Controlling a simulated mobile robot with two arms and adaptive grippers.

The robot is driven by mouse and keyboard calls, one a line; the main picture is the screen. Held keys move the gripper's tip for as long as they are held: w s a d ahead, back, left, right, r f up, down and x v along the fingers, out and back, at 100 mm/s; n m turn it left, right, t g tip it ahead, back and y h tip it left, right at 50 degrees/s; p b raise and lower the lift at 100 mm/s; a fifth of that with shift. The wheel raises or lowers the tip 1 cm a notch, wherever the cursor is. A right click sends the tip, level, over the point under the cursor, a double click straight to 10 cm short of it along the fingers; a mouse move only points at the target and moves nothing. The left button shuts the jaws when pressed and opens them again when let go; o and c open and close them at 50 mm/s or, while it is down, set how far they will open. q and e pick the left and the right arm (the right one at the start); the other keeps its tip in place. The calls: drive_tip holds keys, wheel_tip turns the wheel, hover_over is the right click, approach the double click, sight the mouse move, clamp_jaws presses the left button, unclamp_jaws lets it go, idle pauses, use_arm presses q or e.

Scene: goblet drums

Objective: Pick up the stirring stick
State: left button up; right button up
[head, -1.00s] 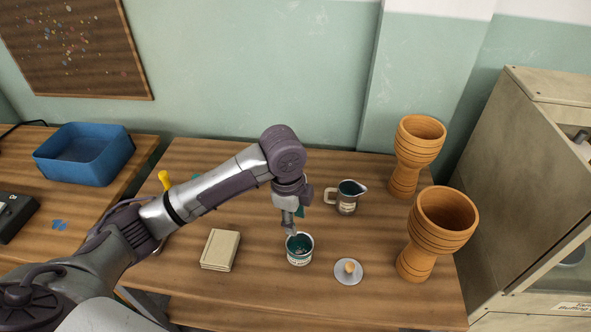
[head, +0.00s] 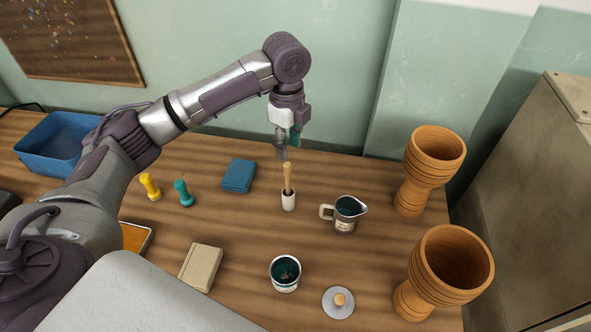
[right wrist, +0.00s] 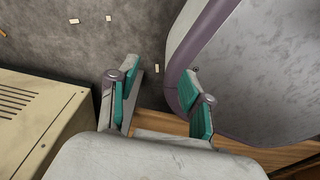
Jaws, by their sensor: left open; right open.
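The stirring stick (head: 288,178) is a thin wooden stick standing upright in a small white holder (head: 288,201) near the middle of the table in the head view. My left gripper (head: 283,155) is open and empty, just above the top of the stick, pointing down. Whether the fingertips overlap the stick's top in depth is hard to tell. My right gripper (right wrist: 165,100) is open and empty in the right wrist view, low beside the table, with grey floor beyond it.
A metal pitcher (head: 345,213), an open can (head: 285,273) and a knobbed lid (head: 338,302) stand nearby. Two wooden goblet drums (head: 435,170) (head: 443,272) stand at the right. A beige block (head: 201,267), blue pad (head: 238,176), yellow stamp (head: 150,187) and teal stamp (head: 184,193) lie left.

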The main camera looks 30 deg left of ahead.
sight(288, 181)
use_arm(q)
drive_tip(key=f, duration=0.8)
drive_tip(key=shift+s, duration=0.25)
drive_tip(key=shift+f, duration=0.55)
drive_tip(key=f, duration=0.4)
drive_tip(key=shift+w+a+f, duration=0.1)
drive_tip(key=shift+w+a, duration=0.1)
drive_tip(key=shift+c, duration=0.2)
clamp_jaws()
use_arm(e)
drive_tip(key=s, duration=0.2)
drive_tip(key=shift+s+f, duration=0.25)
drive_tip(key=shift+s, duration=0.05)
